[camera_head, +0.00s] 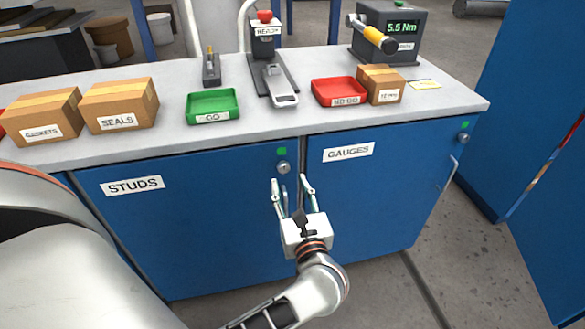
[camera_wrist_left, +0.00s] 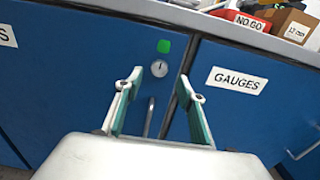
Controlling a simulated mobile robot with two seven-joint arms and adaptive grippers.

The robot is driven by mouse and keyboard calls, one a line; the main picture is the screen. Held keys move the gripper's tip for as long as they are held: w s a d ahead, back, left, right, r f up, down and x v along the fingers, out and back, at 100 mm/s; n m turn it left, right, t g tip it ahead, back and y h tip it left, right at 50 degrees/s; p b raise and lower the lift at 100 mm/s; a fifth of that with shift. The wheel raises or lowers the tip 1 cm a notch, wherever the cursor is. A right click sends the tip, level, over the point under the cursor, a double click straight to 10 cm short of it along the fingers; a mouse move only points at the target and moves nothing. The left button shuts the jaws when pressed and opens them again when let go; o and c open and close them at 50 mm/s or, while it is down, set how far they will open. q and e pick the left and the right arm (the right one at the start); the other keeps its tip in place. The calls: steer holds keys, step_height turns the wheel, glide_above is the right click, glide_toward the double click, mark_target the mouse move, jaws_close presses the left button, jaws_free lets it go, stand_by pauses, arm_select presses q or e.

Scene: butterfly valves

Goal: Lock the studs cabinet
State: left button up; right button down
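The studs cabinet is a blue door with a white STUDS label (camera_head: 132,186) under the bench, and it looks closed. Its round silver lock (camera_head: 283,167) is at the door's upper right, below a green square (camera_head: 281,151). In the left wrist view the lock (camera_wrist_left: 159,68) shows a dark mark, with a vertical bar handle (camera_wrist_left: 149,117) below it. My left gripper (camera_head: 290,184) is open and empty in front of the lock. In the wrist view its fingertips (camera_wrist_left: 160,82) stand either side of the lock, apart from it. My right gripper is not in view.
The gauges cabinet (camera_head: 348,152) is to the right, with its own lock (camera_head: 463,137) and handle (camera_head: 450,172). The grey benchtop (camera_head: 240,132) above holds a green GO tray (camera_head: 212,105), a red NO GO tray (camera_head: 339,92) and boxes. A tall blue cabinet (camera_head: 550,230) stands far right.

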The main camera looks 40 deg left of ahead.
mark_target(284, 169)
arm_select(q)
steer(key=shift+x, duration=3.1)
steer(key=c, duration=1.1)
